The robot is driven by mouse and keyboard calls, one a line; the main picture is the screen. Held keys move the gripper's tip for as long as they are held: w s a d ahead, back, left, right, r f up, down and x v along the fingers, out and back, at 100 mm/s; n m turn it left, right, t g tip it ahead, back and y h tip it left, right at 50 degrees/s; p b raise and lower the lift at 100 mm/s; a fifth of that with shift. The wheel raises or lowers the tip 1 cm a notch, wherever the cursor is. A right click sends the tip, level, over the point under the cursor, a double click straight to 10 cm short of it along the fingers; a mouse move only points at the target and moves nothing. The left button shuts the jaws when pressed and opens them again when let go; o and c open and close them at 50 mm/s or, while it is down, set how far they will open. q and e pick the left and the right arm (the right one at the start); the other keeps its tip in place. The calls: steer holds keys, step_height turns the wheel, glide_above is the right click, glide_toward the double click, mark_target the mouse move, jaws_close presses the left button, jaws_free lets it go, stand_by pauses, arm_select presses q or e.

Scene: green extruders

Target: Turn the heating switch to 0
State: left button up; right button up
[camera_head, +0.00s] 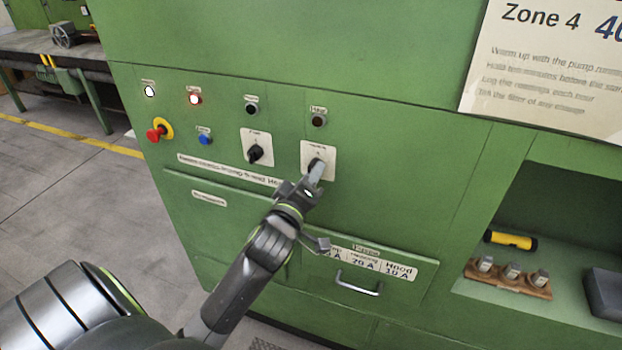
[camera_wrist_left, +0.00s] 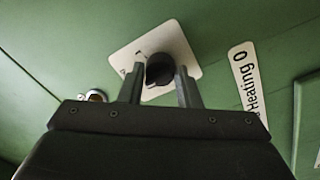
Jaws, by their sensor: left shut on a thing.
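The heating switch is a black rotary knob on a white plate (camera_head: 328,148) on the green panel, right of a similar switch. In the head view my left gripper (camera_head: 315,172) reaches up from below and covers most of the knob. In the left wrist view the black knob (camera_wrist_left: 159,69) sits between the two fingers of the left gripper (camera_wrist_left: 160,82), which are shut on it. A white label reading "Heating" and "0" (camera_wrist_left: 246,80) is to the right there. I cannot read the knob's exact setting. My right gripper is not in view.
Left of the heating switch is another black knob (camera_head: 256,153). Further left are a red emergency button (camera_head: 156,133) and a blue button (camera_head: 204,139). A drawer handle (camera_head: 358,284) sits below. A shelf at right holds a yellow-and-black cylinder (camera_head: 510,240) and a wooden block (camera_head: 508,279).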

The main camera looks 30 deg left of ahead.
arm_select(q)
steer(key=shift+f, duration=0.15)
stand_by(0.4)
steer(key=o, duration=1)
steer(key=shift+c, duration=0.2)
steer(key=shift+s, duration=0.1)
steer(key=v, duration=1.7)
steer(key=shift+s+d, duration=0.1)
